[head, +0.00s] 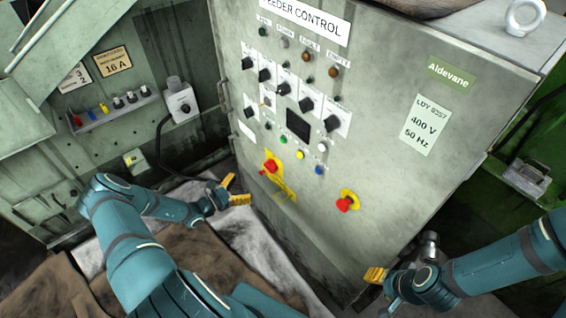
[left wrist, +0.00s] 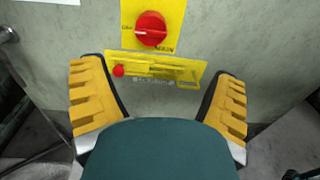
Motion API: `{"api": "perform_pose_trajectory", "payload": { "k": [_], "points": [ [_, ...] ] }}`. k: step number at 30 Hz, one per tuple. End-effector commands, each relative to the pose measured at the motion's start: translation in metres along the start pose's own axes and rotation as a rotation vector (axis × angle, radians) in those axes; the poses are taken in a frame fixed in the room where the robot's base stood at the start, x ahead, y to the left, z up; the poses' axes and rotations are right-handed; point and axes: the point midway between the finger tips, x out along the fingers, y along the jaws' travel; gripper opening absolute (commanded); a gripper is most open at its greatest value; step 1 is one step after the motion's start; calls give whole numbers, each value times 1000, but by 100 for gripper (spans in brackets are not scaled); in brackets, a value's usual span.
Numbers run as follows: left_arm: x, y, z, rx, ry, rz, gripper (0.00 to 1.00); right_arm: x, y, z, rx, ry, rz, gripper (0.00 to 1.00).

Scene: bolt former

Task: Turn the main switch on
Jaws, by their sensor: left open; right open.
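The main switch is a red rotary knob (head: 271,166) on a yellow plate on the control cabinet's front. In the left wrist view the red knob (left wrist: 151,29) is at the top centre, with a pale mark on its left side. A yellow bracket (left wrist: 165,68) with a small red knob sits below it. My left gripper (head: 235,190) is open and empty, just left of and below the switch, its yellow fingers (left wrist: 158,98) spread apart below the knob. My right gripper (head: 378,275) is open near the cabinet's lower right, away from the switch; it is partly hidden.
A red mushroom button (head: 346,203) on yellow is right of the switch. Several black knobs and coloured buttons surround a dark display (head: 298,124) above. A wall box (head: 181,104) with a cable and a small shelf (head: 115,107) stand left. Brown cloth (head: 190,262) lies below.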

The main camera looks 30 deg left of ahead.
Motion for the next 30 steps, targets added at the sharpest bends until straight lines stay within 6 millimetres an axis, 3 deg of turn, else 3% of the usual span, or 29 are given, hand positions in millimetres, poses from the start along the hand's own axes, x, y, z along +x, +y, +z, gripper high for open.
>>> {"api": "perform_pose_trajectory", "payload": {
  "k": [4,8,21,30],
  "points": [
    [-6,12,0,-7,-24,45,87,0,0,0,0,0,0,47],
    [8,12,0,-7,-24,44,87,1,0,0,0,-1,0,47],
    [91,14,1,-6,-22,39,87,7,3,3,-2,-6,-1,47],
    [126,16,2,-6,-21,40,87,10,4,5,-3,-10,-1,47]
  ]
}}
